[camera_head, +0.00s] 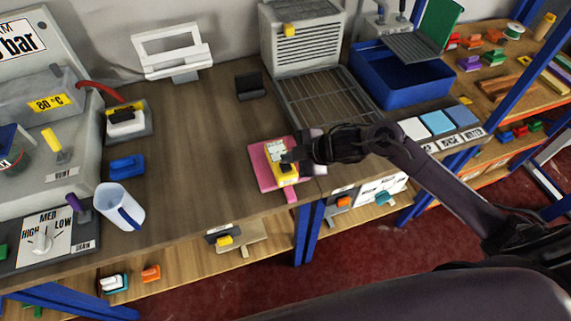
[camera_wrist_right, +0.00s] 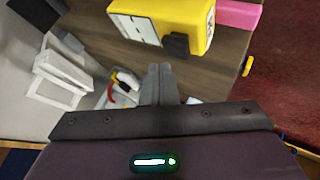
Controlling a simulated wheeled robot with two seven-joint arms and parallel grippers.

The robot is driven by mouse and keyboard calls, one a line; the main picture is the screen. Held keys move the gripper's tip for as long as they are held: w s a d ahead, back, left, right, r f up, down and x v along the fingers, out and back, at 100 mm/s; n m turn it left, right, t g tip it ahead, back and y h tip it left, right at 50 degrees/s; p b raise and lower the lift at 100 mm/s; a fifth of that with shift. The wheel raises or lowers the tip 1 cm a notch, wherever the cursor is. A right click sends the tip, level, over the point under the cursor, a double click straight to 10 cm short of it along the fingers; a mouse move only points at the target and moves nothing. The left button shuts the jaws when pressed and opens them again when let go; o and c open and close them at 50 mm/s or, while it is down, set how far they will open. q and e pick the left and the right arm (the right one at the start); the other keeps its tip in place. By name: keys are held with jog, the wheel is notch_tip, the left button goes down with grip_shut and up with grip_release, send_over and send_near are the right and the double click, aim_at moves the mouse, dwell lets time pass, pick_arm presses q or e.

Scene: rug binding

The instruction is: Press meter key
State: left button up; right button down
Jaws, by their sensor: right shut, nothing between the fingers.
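The yellow meter (camera_head: 283,172) with a pale face lies on a pink pad (camera_head: 263,166) near the bench's front edge. In the right wrist view the meter (camera_wrist_right: 197,20) fills the top, with the pink pad (camera_wrist_right: 238,13) behind it. A black block (camera_wrist_right: 178,45), perhaps the key, sticks out from its near side. My right gripper (camera_head: 291,156) reaches in from the right at the meter. In the wrist view its fingers (camera_wrist_right: 158,70) are together and empty, just below and left of the black block. Whether they touch it I cannot tell. My left gripper is not in view.
A wire rack (camera_head: 325,106) and blue bin (camera_head: 385,85) stand behind. Coloured tiles (camera_head: 436,122) lie to the right. The bench left of the pad is clear.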

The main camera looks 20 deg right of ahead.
aim_at(290, 167)
jog(key=shift+f, duration=0.2)
jog(key=shift+f, duration=0.25)
jog(key=shift+f+b, duration=0.55)
jog(key=shift+b, duration=0.05)
dwell(0.5)
dwell(0.4)
jog(key=shift+r+p, duration=0.95)
notch_tip(290, 167, up, 5)
jog(key=p, duration=0.5)
jog(key=shift+r, duration=0.1)
